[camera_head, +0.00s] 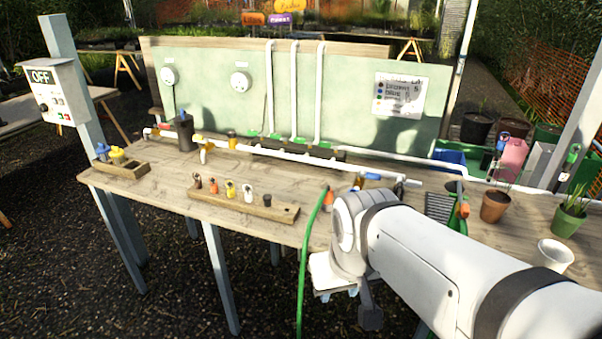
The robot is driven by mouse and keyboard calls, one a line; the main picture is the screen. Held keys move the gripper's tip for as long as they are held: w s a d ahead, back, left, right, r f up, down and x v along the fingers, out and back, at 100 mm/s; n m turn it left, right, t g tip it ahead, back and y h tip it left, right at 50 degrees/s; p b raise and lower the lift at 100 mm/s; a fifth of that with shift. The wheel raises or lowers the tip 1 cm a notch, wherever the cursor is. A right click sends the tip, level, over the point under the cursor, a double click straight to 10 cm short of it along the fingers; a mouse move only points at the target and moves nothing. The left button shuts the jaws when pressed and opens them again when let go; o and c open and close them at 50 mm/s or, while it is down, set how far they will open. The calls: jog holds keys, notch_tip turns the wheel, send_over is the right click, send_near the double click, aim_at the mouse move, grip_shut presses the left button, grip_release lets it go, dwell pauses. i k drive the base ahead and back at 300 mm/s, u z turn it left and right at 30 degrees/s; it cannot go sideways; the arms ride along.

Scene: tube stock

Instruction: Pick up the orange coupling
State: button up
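A small orange coupling (213,186) stands in a low wooden rack (228,205) on the workbench, in a row with brown, yellow, white and dark pieces. My arm reaches in from the lower right. My gripper (345,290) is at the bench's front edge, to the right of and nearer than the rack. It is mostly hidden behind my wrist, and its fingers are too unclear to tell open from shut.
White pipes (290,153) run across the bench behind the rack. A green hose (308,260) hangs over the front edge beside my gripper. A wooden block with yellow and blue pieces (121,168) stands far left. Pots (495,206) stand right. Bare bench lies left of the rack.

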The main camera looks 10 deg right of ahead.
aim_at(329, 198)
jog(key=i, duration=0.95)
